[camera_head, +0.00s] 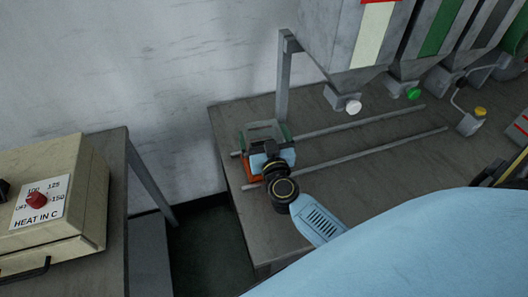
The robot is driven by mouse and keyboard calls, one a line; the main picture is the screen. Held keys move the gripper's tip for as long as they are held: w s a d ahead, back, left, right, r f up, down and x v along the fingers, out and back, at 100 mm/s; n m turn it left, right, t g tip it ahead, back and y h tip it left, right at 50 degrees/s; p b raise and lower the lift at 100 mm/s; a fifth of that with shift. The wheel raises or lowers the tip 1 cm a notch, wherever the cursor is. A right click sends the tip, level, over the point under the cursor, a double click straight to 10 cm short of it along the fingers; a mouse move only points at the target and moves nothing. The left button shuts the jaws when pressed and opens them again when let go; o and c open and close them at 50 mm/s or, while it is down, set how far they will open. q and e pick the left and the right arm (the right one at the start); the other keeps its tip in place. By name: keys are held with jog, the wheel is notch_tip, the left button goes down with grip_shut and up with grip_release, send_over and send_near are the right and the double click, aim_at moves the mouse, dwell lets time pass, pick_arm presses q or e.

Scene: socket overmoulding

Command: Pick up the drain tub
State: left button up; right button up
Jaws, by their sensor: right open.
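A small clear, greenish open-topped tub (262,127), the likely drain tub, is at the left end of two rails on the grey bench. An orange-red base (251,167) shows beneath it. My right gripper (268,153) is open at the near side of the tub. Its pale blue and black parts hide the tub's front and much of the base. I cannot tell whether the fingers touch the tub or straddle its wall. My left gripper is not in view.
Two parallel rails (372,156) run right along the bench (228,124). Grey hoppers (340,50) with white, green and yellow-capped outlets hang above. A beige heater box (70,205) stands on a separate table at left, across a floor gap.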

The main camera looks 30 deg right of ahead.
jog(key=c, duration=1.4)
jog(key=shift+r, duration=0.1)
